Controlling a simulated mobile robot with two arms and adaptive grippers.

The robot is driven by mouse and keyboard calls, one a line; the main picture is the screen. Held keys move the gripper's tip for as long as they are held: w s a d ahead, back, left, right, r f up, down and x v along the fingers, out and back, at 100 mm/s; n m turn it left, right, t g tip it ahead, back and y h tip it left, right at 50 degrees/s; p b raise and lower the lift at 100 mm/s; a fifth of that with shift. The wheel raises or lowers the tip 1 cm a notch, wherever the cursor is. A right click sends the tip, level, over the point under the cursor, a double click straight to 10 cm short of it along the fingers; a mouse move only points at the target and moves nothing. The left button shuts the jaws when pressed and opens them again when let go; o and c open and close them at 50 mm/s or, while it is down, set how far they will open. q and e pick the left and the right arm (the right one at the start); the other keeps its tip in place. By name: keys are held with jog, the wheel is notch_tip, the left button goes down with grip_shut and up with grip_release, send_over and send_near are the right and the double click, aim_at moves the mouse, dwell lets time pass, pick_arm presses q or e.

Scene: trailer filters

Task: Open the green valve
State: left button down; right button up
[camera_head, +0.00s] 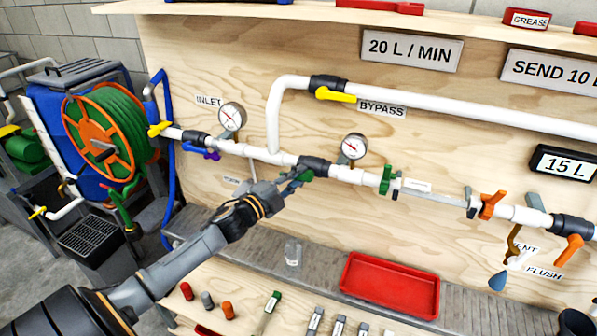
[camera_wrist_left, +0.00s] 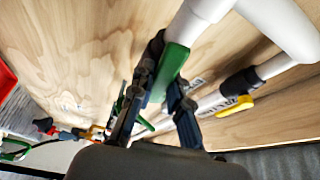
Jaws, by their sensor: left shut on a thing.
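The green valve's handle (camera_head: 306,174) is on the white pipe, at a black fitting (camera_head: 313,163) left of the second gauge. My left gripper (camera_head: 292,182) reaches it from the lower left and is shut on the handle, hiding part of it. In the left wrist view the green handle (camera_wrist_left: 172,63) sits between the two fingers of the gripper (camera_wrist_left: 163,90). My right gripper is in neither view.
A yellow bypass handle (camera_head: 335,95) sits above on the upper pipe. Two gauges (camera_head: 232,116) (camera_head: 354,146) stand close by. Another green piece (camera_head: 386,180) and an orange one (camera_head: 490,205) are farther right. A red tray (camera_head: 390,285) lies below.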

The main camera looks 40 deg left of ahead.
pick_arm(q)
jog(key=shift+r+m+g+p, duration=0.25)
jog(key=shift+m+g+p, duration=0.15)
jog(key=shift+m+p, duration=0.5)
jog(key=c, duration=1.3)
grip_release()
jog(key=shift+o, duration=0.2)
jog(key=shift+s, duration=0.1)
jog(key=s+a, duration=0.2)
jog(key=s, duration=0.9)
jog(key=shift+s, duration=0.4)
